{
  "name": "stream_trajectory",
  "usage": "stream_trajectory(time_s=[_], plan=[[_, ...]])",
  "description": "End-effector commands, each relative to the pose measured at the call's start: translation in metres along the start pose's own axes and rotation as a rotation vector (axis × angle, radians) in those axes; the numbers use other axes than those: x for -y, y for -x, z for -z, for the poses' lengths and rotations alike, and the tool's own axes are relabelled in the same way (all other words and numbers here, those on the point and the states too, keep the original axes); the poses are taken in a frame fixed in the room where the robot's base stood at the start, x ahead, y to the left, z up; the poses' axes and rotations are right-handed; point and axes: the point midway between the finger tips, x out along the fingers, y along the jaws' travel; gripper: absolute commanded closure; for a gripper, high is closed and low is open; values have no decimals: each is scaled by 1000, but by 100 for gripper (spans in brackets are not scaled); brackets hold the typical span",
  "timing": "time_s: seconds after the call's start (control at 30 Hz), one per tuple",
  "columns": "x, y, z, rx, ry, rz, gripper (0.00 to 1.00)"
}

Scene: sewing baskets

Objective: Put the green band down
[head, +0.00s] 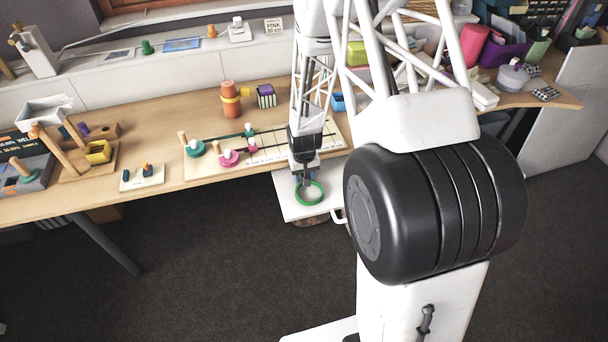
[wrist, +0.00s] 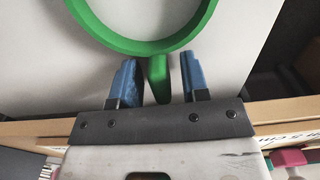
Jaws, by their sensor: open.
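The green band (head: 309,204) is a ring on a white board (head: 289,207) that sticks out from under the front of the desk. It also shows in the wrist view (wrist: 150,47), with a short green tab (wrist: 158,82) pointing toward my gripper. My gripper (head: 305,177) is at the band's desk side. In the wrist view, its blue fingers (wrist: 159,66) are open, one on each side of the tab, with a gap on both sides. The band appears to lie flat on the board.
The wooden desk (head: 200,165) edge is close behind my gripper. On it, a board (head: 263,155) carries teal and pink pieces on pegs. An orange spool (head: 230,100) and a yellow box (head: 98,152) stand farther off. Dark floor lies in front.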

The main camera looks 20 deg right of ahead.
Motion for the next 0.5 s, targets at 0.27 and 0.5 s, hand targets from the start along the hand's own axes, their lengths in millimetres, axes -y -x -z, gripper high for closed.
stream_trajectory(time_s=[0.27, 0.5], plan=[[0, 11, 0, -2, 0, 0, 58], [0, 32, 0, -2, 0, 0, 58]])
